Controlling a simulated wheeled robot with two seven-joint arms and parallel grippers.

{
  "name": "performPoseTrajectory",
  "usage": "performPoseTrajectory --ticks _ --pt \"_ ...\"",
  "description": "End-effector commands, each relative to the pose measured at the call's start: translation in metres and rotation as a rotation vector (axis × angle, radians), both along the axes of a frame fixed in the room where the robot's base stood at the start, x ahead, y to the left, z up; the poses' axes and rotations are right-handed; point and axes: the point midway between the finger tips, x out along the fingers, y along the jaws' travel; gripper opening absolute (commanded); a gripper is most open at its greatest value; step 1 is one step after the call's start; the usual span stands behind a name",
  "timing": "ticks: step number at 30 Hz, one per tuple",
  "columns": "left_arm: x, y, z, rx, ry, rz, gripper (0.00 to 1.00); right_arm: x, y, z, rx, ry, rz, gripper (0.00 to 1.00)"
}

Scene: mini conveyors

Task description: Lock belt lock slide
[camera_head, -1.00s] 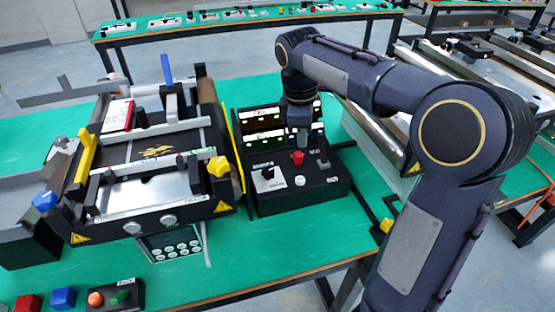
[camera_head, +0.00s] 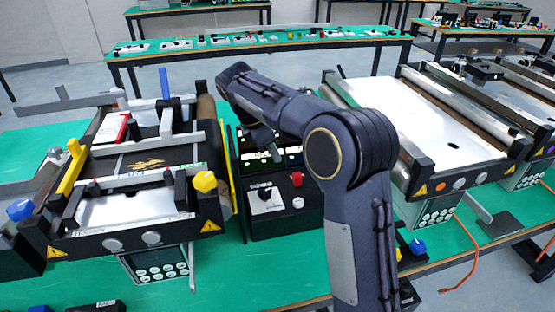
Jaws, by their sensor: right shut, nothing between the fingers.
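The black control box (camera_head: 270,225) stands on the green table right of the small conveyor. I cannot tell for sure which part is the belt lock slide; my right arm hides the box's right side. My right gripper (camera_head: 268,146) hangs over the back of the box, in front of its upright panel. It is shut and empty, partly hidden by my forearm. Whether it touches the panel cannot be told. My left gripper is out of view.
The small conveyor (camera_head: 130,234) with yellow and blue knobs stands close on the left. A larger conveyor (camera_head: 450,140) stands on the right. A keypad (camera_head: 158,264) hangs below the left conveyor's front. The green table in front of the box is clear.

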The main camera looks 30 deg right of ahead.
Motion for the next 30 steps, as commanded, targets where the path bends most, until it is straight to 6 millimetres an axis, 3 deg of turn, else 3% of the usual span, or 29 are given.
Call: performPoseTrajectory --ticks 6,13,30 --pt "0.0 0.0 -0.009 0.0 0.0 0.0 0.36 -0.005 -0.015 -0.04 0.001 0.003 -0.002 0.0" --pt "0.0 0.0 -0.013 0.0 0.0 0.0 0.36 -0.007 -0.027 -0.07 0.001 0.001 -0.002 0.0" --pt "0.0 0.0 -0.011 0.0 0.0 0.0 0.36 -0.009 -0.035 -0.076 0.001 0.0 -0.004 0.0"
